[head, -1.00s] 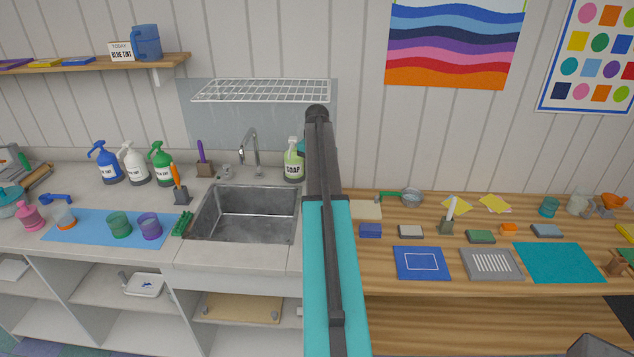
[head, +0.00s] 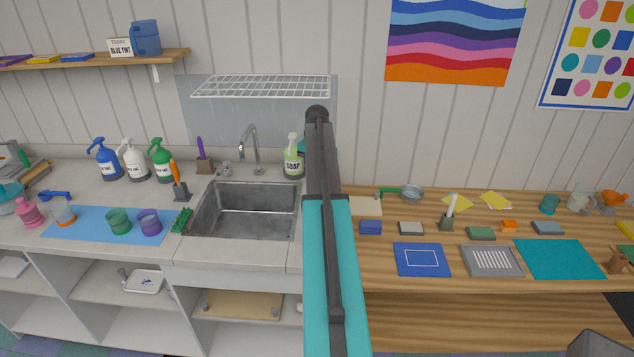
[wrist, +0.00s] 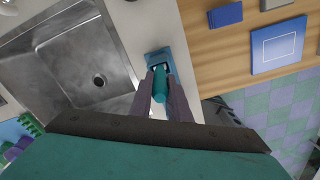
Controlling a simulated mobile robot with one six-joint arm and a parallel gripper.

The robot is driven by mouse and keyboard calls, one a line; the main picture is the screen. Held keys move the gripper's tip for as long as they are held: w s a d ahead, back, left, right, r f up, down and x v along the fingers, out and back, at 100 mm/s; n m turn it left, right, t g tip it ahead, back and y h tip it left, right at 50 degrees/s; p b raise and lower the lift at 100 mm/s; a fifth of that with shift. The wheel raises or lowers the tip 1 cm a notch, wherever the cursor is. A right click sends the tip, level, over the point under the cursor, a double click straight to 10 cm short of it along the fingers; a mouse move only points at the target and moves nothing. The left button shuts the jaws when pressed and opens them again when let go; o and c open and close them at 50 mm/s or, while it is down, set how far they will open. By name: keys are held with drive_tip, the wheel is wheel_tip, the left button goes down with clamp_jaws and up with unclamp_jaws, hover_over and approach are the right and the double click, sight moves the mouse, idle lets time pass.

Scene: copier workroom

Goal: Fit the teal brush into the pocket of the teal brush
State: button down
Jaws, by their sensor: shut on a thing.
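In the wrist view my gripper (wrist: 160,98) is shut on the teal brush (wrist: 160,84). The brush is seen nearly end-on between the two fingers. Just beyond its far end is a blue-teal block (wrist: 164,56) with a dark opening, on the pale counter right of the sink; it looks like the brush's pocket. The brush end overlaps the block's near side in this view. I cannot tell whether it is inside the opening or above it. In the head view my arm hides the gripper, the brush and the block.
The sink (head: 248,212) lies left of my arm, with a soap bottle (head: 293,160) behind it. To the right is a wooden table with a blue mat (head: 421,273), a grey tray (head: 465,262) and a teal mat (head: 560,260). A green scrub brush (head: 181,220) lies at the sink's left edge.

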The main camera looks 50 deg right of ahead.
drive_tip(key=shift+f, duration=0.25)
drive_tip(key=c, duration=1.6)
unclamp_jaws()
drive_tip(key=shift+r, duration=0.2)
wheel_tip(320, 180, up, 13)
drive_tip(key=b, duration=0.4)
drive_tip(key=shift+f, duration=0.2)
drive_tip(key=shift+r+b, duration=0.3)
drive_tip(key=shift+r, duration=0.15)
drive_tip(key=shift+s, duration=0.1)
